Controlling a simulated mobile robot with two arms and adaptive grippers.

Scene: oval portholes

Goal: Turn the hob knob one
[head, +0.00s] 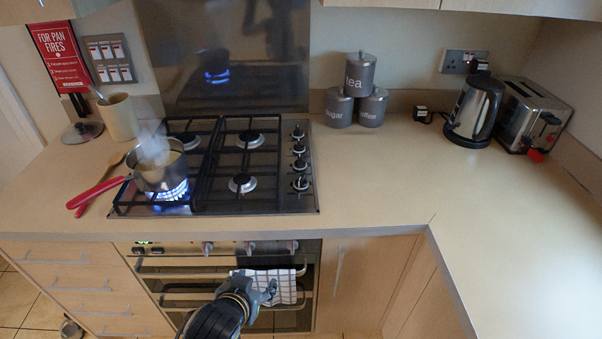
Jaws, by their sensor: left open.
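The gas hob (244,205) is set in the worktop, with a column of several dark knobs along its right side. The nearest knob (301,183) is at the front; the farthest knob (297,132) is at the back. I cannot tell which is knob one. A blue flame (170,192) burns under a steaming pan (160,176) on the front left burner. My left gripper (270,289) is open, below the worktop edge, in front of the oven and apart from the knobs. It overlaps the checked towel in view; I cannot tell if they touch. My right gripper is not in view.
The checked towel (284,287) hangs on the oven rail. Tea, sugar and coffee canisters (360,75) stand behind the hob's right; a kettle (474,108) and toaster (532,112) are farther right. The worktop right of the knobs is clear.

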